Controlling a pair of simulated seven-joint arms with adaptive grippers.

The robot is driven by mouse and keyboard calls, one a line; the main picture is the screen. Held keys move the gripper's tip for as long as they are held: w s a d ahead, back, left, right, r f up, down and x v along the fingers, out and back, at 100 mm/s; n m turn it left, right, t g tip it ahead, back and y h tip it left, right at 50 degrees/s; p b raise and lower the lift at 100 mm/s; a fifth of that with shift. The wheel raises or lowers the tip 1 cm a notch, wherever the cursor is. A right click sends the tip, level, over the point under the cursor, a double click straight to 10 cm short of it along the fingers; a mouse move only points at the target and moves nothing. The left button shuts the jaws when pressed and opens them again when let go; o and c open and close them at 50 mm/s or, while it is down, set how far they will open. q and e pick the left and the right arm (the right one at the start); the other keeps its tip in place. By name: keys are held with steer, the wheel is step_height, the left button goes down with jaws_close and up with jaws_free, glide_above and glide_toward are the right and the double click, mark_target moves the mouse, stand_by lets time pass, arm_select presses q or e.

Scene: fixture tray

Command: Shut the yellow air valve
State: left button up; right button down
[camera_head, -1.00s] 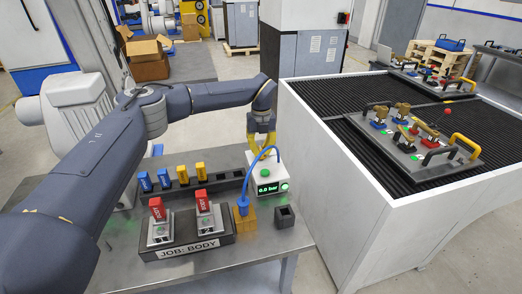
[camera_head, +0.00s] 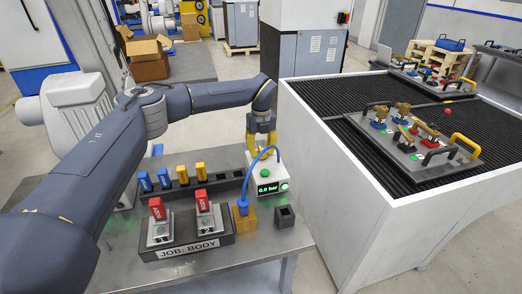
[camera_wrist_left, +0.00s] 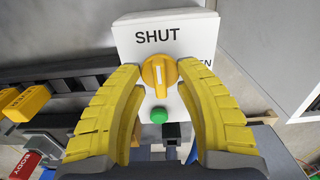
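The yellow air valve (camera_wrist_left: 160,73) is a round knob with a white mark on a white panel (camera_wrist_left: 205,25). Its mark stands upright in the left wrist view, pointing at the word SHUT; the word OPEN, partly hidden, is to the right. My left gripper (camera_wrist_left: 160,68) has its yellow fingers on either side of the knob, tips slightly spread; I cannot tell whether they touch it. In the head view my left gripper (camera_head: 262,136) is over the white valve box (camera_head: 262,172), hiding the knob. The box's display (camera_head: 270,188) reads 0.0 bar. My right gripper is out of view.
A blue hose (camera_head: 265,152) arcs from the box to a blue plug (camera_head: 243,206) on a brass-coloured block. Red-tagged blocks (camera_head: 204,202) and blue and yellow tags (camera_head: 183,174) stand left. A tool tray (camera_head: 425,160) lies on the ribbed black surface at right.

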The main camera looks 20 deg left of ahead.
mark_target(261, 149)
arm_select(q)
steer(key=shift+r, duration=0.1)
step_height(261, 149, up, 12)
stand_by(0.8)
